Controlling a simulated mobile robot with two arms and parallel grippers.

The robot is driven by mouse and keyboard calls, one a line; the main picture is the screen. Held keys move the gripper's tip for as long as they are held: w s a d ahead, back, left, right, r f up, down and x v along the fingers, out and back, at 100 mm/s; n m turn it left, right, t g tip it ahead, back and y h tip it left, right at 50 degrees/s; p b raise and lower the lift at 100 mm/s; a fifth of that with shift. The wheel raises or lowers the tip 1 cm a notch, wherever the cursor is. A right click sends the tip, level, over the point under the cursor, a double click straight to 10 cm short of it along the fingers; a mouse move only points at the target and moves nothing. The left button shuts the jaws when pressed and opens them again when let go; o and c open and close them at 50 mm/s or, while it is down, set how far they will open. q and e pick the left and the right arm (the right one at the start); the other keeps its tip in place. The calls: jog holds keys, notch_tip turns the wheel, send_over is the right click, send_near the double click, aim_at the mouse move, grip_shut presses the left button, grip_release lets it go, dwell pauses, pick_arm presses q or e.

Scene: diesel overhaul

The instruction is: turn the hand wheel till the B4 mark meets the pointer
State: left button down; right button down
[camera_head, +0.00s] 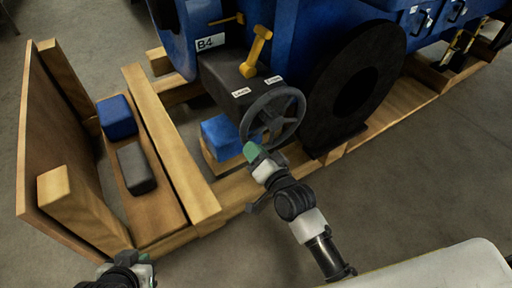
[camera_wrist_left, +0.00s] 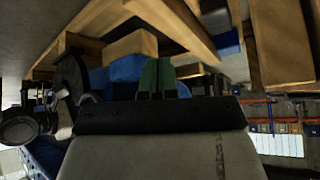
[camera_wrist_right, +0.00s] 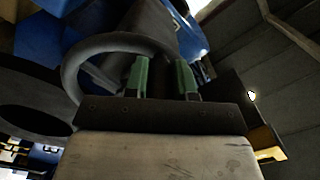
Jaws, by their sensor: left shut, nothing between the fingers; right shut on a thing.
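The dark grey hand wheel (camera_head: 273,117) stands at the front of a dark box on the blue engine. My right gripper (camera_head: 250,152) is at the lower left of its rim and shut on it. In the right wrist view, the green fingers (camera_wrist_right: 161,78) are at the wheel rim (camera_wrist_right: 105,43). A white B4 mark (camera_head: 210,42) shows on the blue engine, left of the dark box. A small yellow rod (camera_head: 227,19) sticks out just above and right of the mark; I cannot tell whether it is the pointer. My left gripper (camera_wrist_left: 158,78) is shut and empty, low at the left.
A yellow lever (camera_head: 256,52) rises from the dark box (camera_head: 228,75). A large black disc (camera_head: 328,85) stands right of the wheel. A wooden pallet frame (camera_head: 160,150) runs along the left, with a blue block (camera_head: 117,117) and a grey block (camera_head: 136,168). Bare floor lies in front.

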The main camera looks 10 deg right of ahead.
aim_at(247, 133)
jog(key=shift+r+m+p, duration=0.4)
jog(key=shift+r+p, duration=0.15)
jog(key=shift+r, duration=0.05)
jog(key=shift+a+r+p, duration=0.1)
jog(key=shift+r+p, duration=0.05)
jog(key=shift+p, duration=0.2)
pick_arm(q)
jog(key=s+a+g+y+p, duration=0.1)
jog(key=s+a+g, duration=0.1)
jog(key=s+g, duration=0.25)
pick_arm(e)
jog(key=shift+r+m, duration=0.3)
jog(key=shift+m, duration=0.2)
jog(key=shift+r+p, duration=0.15)
jog(key=shift+p, duration=0.15)
jog(key=shift+r+m+p, duration=0.7)
jog(key=shift+m+p, duration=0.4)
jog(key=shift+p, duration=0.05)
pick_arm(q)
jog(key=s+x, duration=0.1)
jog(key=x, duration=0.9)
jog(key=shift+s+d+f, duration=0.2)
jog(key=shift+d+f, duration=0.05)
jog(key=shift+f, duration=0.05)
pick_arm(e)
jog(key=c, duration=0.9)
grip_release()
